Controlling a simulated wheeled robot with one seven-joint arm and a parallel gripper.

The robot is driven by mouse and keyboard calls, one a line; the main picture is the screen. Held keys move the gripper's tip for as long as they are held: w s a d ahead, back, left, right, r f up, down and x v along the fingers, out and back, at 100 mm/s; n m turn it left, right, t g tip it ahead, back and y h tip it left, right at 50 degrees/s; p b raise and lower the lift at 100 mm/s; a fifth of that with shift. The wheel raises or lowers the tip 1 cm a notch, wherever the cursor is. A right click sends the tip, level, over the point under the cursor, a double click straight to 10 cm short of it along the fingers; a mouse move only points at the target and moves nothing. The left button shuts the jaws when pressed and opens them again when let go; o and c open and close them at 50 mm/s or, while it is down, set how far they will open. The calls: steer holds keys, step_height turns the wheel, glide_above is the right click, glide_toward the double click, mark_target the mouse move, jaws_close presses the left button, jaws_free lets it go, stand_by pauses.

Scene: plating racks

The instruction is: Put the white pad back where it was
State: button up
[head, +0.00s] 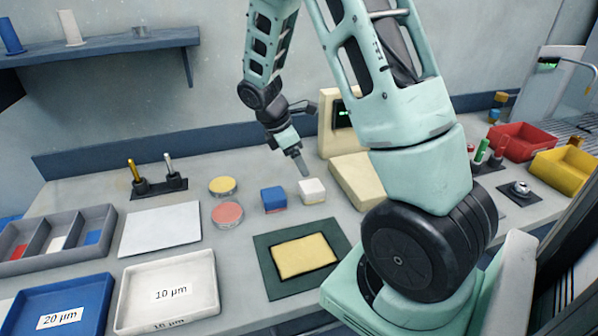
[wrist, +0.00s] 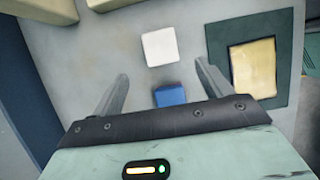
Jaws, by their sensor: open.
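The white pad (head: 312,190) is a small white block on the grey bench, just right of a blue block (head: 273,199). In the wrist view the white pad (wrist: 159,47) lies ahead of my open fingertips, and the blue block (wrist: 170,95) shows between the fingers, partly hidden by my gripper's body. My gripper (head: 303,168) points down above the bench, close to the white pad in the head view. It also shows in the wrist view (wrist: 161,80), with its fingers apart and nothing held between them.
A dark green mat with a yellow sheet (head: 304,257) lies in front. Yellow and pink round dishes (head: 227,214) stand left of the blue block. A grey divided tray (head: 30,255) with red, white and blue contents is far left. A cream device (head: 353,180) stands behind, right.

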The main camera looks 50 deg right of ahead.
steer(key=s+a+r+m+t+y, duration=0.1)
steer(key=s+a+r, duration=0.15)
steer(key=a, duration=0.85)
steer(key=s+a+r+m+t+y, duration=0.1)
steer(key=a+r, duration=0.2)
steer(key=a, duration=0.8)
steer(key=s+a+r+m+y, duration=0.2)
steer(key=s+a, duration=1.3)
steer(key=s, duration=0.1)
steer(key=shift+r+y, duration=0.3)
steer(key=shift+r, duration=0.05)
